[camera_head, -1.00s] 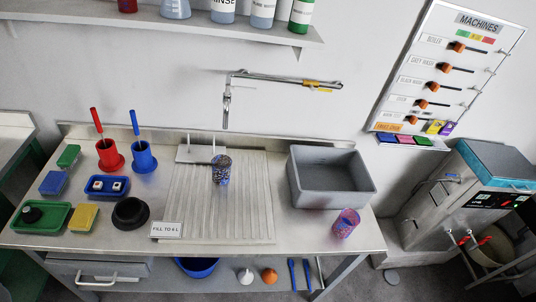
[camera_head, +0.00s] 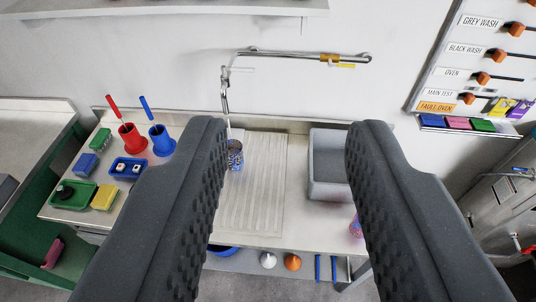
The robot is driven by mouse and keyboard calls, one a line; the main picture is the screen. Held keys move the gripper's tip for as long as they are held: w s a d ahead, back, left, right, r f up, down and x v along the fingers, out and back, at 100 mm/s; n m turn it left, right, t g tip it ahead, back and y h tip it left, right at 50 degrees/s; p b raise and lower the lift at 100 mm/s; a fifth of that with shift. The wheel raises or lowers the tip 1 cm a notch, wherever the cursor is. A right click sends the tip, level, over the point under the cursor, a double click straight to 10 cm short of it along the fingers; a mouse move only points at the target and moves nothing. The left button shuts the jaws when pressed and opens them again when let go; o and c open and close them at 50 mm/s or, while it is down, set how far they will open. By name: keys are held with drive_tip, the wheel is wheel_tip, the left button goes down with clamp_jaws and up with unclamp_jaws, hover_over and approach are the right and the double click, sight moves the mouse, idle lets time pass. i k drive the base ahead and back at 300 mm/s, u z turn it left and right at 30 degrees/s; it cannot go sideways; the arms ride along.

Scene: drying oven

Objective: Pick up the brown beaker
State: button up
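A dark cup with a blue and brownish pattern (camera_head: 235,155) stands upright on the ribbed drainboard (camera_head: 262,200), under the wall tap. It may be the brown beaker; its base colour is hard to tell. A pink-purple patterned cup (camera_head: 355,226) stands near the front right of the bench, partly hidden by my right finger. My gripper (camera_head: 292,135) is open and empty, its two dark fingers spread wide in the foreground. The dark cup shows just right of the left fingertip, with the gripper well short of it.
A grey sink box (camera_head: 328,188) stands right of the drainboard. Red (camera_head: 132,142) and blue (camera_head: 162,142) brush holders, sponges and trays fill the left end. A tap (camera_head: 226,90) hangs above the dark cup. The drainboard's middle is clear.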

sight(236, 160)
drive_tip(key=z, duration=0.15)
drive_tip(key=i, duration=1)
drive_tip(key=u, duration=0.1)
